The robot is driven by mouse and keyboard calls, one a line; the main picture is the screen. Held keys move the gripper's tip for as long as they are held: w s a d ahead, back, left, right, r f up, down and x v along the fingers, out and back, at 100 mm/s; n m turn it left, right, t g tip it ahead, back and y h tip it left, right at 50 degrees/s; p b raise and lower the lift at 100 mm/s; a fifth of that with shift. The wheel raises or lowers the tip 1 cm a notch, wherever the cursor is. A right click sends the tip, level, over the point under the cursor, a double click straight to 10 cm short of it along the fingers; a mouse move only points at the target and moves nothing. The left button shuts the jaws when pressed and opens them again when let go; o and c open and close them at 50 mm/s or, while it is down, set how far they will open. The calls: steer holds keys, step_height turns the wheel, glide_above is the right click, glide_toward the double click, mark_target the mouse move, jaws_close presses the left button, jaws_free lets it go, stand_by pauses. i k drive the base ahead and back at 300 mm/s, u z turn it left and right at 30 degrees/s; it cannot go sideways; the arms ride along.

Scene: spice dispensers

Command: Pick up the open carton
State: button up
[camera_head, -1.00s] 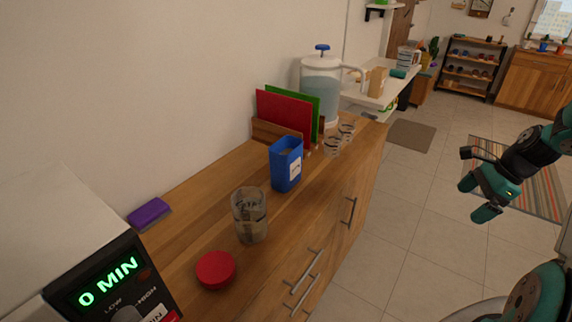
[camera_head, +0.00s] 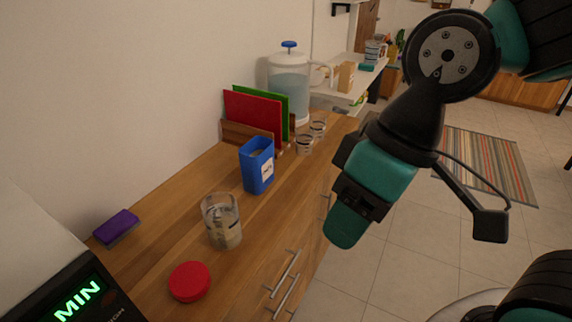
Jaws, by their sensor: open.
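A blue carton (camera_head: 257,168) with a white label and an open top stands upright on the wooden counter (camera_head: 172,204), in front of the red and green boards. My gripper (camera_head: 343,229) is to the right of the carton, beyond the counter's front edge and apart from it. It points down and holds nothing that I can see. One teal finger shows clearly; the other is largely hidden behind it.
A glass jar (camera_head: 222,221) and a red lid (camera_head: 189,281) stand nearer than the carton. Red boards (camera_head: 251,111), small glasses (camera_head: 304,144) and a water dispenser (camera_head: 289,82) are behind it. A purple sponge (camera_head: 116,227) lies left.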

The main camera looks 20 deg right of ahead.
mark_target(256, 156)
steer(key=z, duration=1.2)
steer(key=i, duration=1.15)
steer(key=u, duration=3.15)
